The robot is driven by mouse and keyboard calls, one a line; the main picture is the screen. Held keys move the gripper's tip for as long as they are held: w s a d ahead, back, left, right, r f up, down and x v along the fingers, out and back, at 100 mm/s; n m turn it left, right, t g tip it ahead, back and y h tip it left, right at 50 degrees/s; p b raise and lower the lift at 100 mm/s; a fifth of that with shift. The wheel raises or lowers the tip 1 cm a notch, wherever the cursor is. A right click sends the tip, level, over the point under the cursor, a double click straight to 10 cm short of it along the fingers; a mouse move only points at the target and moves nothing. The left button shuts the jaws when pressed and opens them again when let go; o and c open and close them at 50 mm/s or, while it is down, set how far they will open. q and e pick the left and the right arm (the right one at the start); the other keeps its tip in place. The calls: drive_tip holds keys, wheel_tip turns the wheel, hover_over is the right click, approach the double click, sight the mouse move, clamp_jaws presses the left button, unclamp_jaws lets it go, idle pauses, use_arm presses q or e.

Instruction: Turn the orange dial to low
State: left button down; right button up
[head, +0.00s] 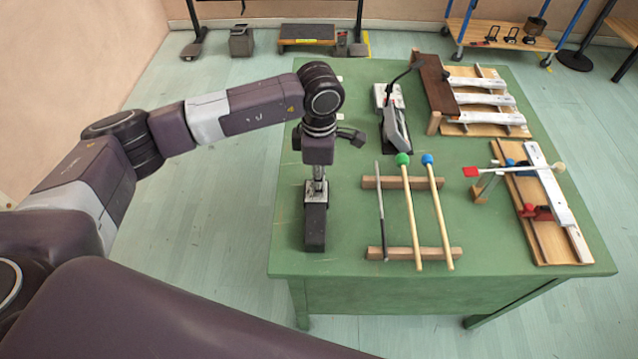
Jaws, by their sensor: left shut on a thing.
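My left gripper (318,196) points down over the left part of the green table (345,235). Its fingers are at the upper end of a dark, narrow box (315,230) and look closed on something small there. The orange dial cannot be made out; my gripper and wrist cover the spot where the fingers meet the box. No low marking can be read. My right gripper is not in view.
Right of my gripper, a wooden rack (377,254) bears a grey rod, a green-headed mallet (411,210) and a blue-headed mallet (439,210). Behind stands a grey device with a lever (394,125). Boards with metal bars (550,195) fill the right side.

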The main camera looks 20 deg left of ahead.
use_arm(q)
drive_tip(key=shift+n, duration=0.3)
drive_tip(key=c, duration=1.8)
unclamp_jaws()
drive_tip(key=shift+c, duration=0.2)
wheel_tip(320, 180, up, 12)
